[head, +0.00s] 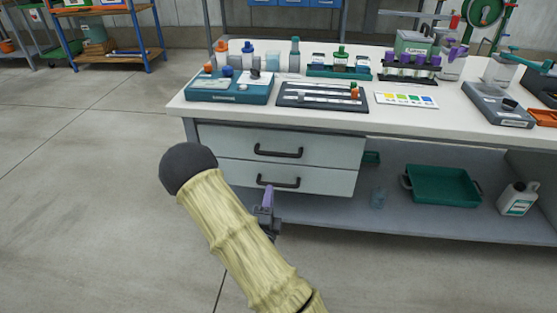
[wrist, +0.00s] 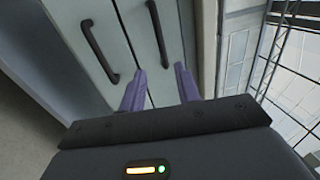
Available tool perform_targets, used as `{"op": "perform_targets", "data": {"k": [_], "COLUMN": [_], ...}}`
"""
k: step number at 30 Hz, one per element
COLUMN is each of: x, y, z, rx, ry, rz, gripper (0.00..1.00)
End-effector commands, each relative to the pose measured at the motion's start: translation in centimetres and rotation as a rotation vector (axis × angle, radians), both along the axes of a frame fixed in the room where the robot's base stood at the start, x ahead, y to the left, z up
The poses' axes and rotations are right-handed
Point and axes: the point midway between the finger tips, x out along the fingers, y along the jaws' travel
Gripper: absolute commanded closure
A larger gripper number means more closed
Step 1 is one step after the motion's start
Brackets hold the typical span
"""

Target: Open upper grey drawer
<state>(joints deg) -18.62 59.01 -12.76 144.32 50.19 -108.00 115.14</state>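The upper grey drawer (head: 235,139) is under the left end of the bench and looks shut, with a black bar handle (head: 278,150). A similar lower drawer (head: 330,181) is below it with its own handle (head: 279,183). My gripper (head: 267,193) shows in front of the lower drawer, mostly behind my arm. In the tilted wrist view, its two purple fingers (wrist: 160,70) are apart, with nothing between the tips. The upper handle (wrist: 157,34) is beyond the fingers, roughly in line with the gap. The lower handle (wrist: 99,52) is to the left.
The bench top (head: 400,118) carries a teal case (head: 228,90), a dark tray (head: 322,97) and a tube rack (head: 409,72). A green bin (head: 443,186) and a white jug (head: 517,198) stand on the lower shelf. The floor to the left is clear.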

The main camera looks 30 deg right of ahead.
Motion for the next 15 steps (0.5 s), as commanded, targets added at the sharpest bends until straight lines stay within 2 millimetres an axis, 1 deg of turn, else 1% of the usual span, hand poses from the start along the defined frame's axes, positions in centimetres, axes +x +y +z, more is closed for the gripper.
{"op": "perform_targets", "data": {"k": [1,15], "x": [0.2,1.2], "y": [-0.1,-0.9], "z": [-0.4,-0.2], "rx": [0.001,0.000], "ry": [-0.003,-0.001], "rz": [-0.002,0.000], "gripper": [0.67,0.67]}}
